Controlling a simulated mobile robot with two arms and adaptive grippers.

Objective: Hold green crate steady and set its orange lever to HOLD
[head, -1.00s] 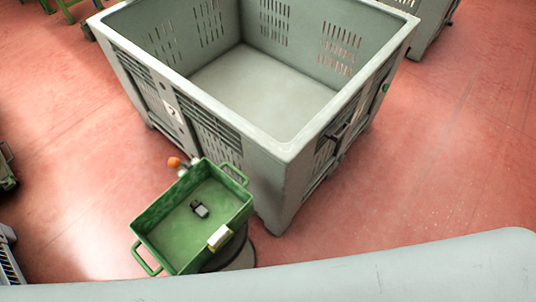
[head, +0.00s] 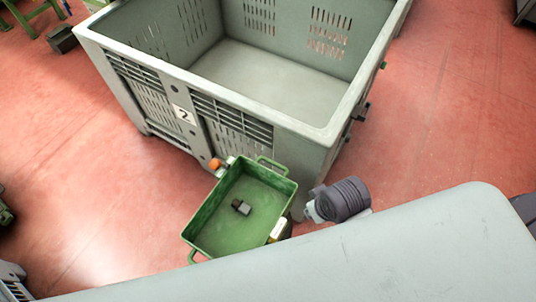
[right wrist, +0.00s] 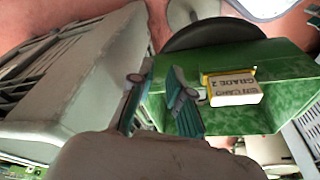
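The green crate (head: 205,212) stands in front of the big grey bin in the head view. The orange lever's knob (head: 215,164) shows at the crate's far left corner; no HOLD marking is legible. The crate also fills the right of the right wrist view (right wrist: 285,117), with a yellow-edged label reading "GRADE 2" (right wrist: 235,93). My right gripper (right wrist: 158,92) is open, its teal-padded fingers apart at the crate's edge. Green shows between them; contact cannot be told. In the head view, the right wrist is beside the crate's right side, fingertips hidden. My left gripper is out of view.
The large slatted grey bin (head: 305,140) stands close behind the crate, limiting room there. A small dark and pale object (head: 241,207) lies in the crate. Open red floor (head: 110,215) lies to the left. Green framework (head: 35,15) stands at far left.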

